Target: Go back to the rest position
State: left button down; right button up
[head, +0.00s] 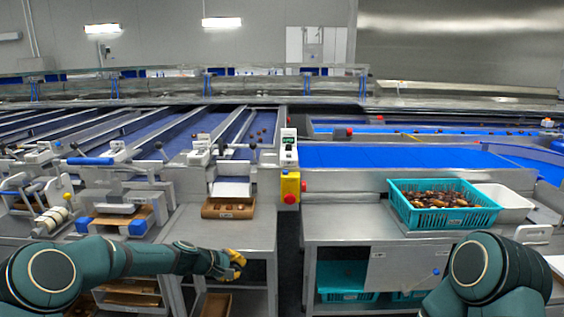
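My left gripper (234,264) is at the end of the dark green arm that reaches in from the left. It is yellow and black and sits over the front part of the left steel table (228,236). It is small in the picture, so I cannot tell whether its fingers are apart or together. I see nothing clearly held in it. My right arm is folded at the lower right, and its gripper is out of the picture.
A teal crate (407,213) of dates and a white bin (512,200) stand on the right steel table (330,229). A cardboard box (229,209) sits at the left table's back. A yellow emergency-stop box (290,184) stands between the tables. Blue conveyors (390,156) lie behind.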

pick_arm(q)
jog(key=s+d+f+m+g+y, duration=0.2)
jog(key=s+d+f+m+g, duration=0.1)
jog(key=s+f, duration=1.05)
jog(key=s+f+m+g+y, duration=0.1)
jog(key=s+f+m, duration=0.1)
jog(key=s, duration=0.9)
jog(key=s+f+m+g, duration=0.1)
jog(key=s+f+m, duration=0.1)
jog(key=s, duration=1)
jog(key=shift+f+y, duration=0.4)
jog(key=shift+f, duration=0.25)
